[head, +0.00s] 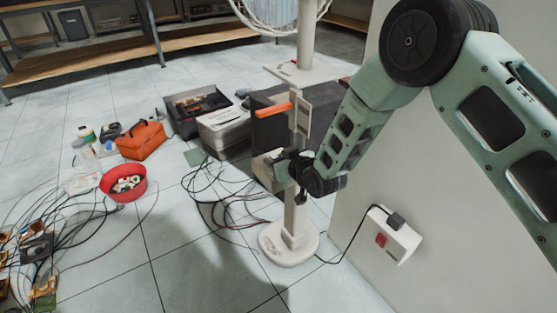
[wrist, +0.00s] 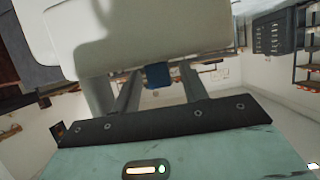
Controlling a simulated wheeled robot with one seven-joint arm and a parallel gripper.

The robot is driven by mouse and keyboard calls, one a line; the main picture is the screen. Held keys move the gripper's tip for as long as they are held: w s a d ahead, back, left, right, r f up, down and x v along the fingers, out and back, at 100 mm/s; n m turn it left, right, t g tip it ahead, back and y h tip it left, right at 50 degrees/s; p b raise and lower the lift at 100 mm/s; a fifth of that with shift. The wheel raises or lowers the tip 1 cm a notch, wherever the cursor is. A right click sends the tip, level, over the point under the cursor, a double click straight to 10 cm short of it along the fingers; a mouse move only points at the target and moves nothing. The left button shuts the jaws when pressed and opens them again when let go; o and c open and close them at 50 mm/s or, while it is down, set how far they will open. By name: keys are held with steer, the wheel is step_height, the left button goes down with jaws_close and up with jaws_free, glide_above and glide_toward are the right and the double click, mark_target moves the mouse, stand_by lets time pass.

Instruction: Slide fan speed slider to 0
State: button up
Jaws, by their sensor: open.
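A white pedestal fan (head: 290,243) stands on the floor in the head view, its wire guard (head: 282,12) cut off at the top. An off-white housing (wrist: 130,35) fills the upper part of the wrist view, close to my gripper. A small blue piece (wrist: 157,76) shows at its lower edge, between my fingers; I cannot tell whether it is the slider knob. My gripper (wrist: 158,92) is open, with its two fingers apart on either side of the blue piece. In the head view my gripper (head: 290,172) is beside the fan's column, and its fingertips are hard to make out. Contact is unclear.
A wall box (head: 388,237) with a red switch and black plug is at the right, its cable running toward the fan base. Loose cables, a red bowl (head: 122,187), an orange bag (head: 141,140) and a grey box (head: 224,133) lie left of the fan. Some floor is clear.

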mark_target(271, 158)
jaws_close()
steer(key=shift+w+a+f+b, duration=0.1)
steer(key=shift+w+a+b, duration=0.2)
steer(key=shift+w+a, duration=0.4)
steer(key=shift+w+a+b, duration=0.25)
steer(key=shift+w+a, duration=0.15)
steer(key=shift+w, duration=0.5)
steer(key=shift+w+a, duration=0.15)
steer(key=shift+w, duration=0.05)
jaws_free()
steer(key=p+v, duration=0.3)
steer(key=v, duration=1.4)
steer(key=shift+p, duration=0.4)
